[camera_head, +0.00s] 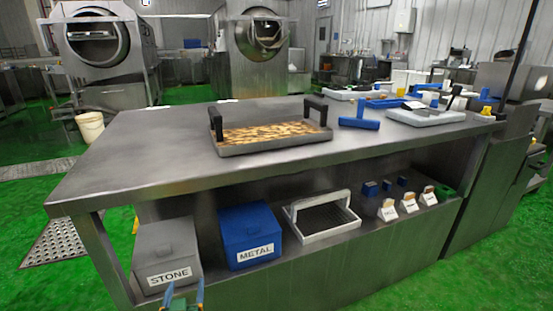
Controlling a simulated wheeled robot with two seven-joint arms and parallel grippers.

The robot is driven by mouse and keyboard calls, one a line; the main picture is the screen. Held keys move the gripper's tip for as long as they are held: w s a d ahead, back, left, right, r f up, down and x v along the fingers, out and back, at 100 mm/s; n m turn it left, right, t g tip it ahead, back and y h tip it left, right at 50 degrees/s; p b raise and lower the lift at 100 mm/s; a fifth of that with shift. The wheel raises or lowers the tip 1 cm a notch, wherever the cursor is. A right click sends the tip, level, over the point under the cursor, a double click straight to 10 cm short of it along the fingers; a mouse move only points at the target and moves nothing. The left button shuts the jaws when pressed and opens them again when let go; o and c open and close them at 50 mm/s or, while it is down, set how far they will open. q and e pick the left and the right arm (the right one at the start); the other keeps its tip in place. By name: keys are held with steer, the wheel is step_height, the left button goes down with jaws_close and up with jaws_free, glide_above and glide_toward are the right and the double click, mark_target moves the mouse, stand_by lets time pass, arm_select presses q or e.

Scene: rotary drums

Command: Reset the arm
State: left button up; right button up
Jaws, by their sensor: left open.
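My left gripper (183,297) shows at the bottom edge of the head view, in front of the STONE box on the lower shelf. Its two bluish fingers stand apart with nothing seen between them. Most of its arm is below the picture. My right gripper and arm are out of view.
A steel table (160,150) fills the middle. On it are a tray with black handles (265,147), a blue tool (359,122) and white trays (425,117). Its shelf holds a STONE box (167,250), a METAL box (250,235) and a white basket (321,237). Green floor lies around.

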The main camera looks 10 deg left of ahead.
arm_select(q)
steer(key=s+d+f+m+g+h+p, duration=0.25)
steer(key=s+d+p, duration=0.2)
steer(key=s, duration=0.35)
steer(key=s+d+f+m+g+h+p, duration=0.1)
steer(key=s+d+g+p, duration=0.2)
steer(key=s+p, duration=0.35)
steer(key=s+d+f+m+g+h+p, duration=0.1)
steer(key=s+d+f+g+h+p, duration=0.2)
steer(key=s, duration=0.5)
steer(key=s+d+r+m+g+p, duration=0.1)
steer(key=s+g+p, duration=0.3)
steer(key=s, duration=1.3)
steer(key=shift+s+m+y+p, duration=0.25)
steer(key=shift+m+y+p, duration=0.15)
steer(key=shift+p, duration=0.55)
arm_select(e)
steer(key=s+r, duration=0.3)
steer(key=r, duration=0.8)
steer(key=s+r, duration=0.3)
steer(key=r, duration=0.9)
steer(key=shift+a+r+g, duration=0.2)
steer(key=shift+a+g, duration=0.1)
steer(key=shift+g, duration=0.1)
arm_select(q)
steer(key=shift+d+g, duration=0.1)
steer(key=shift+g, duration=0.15)
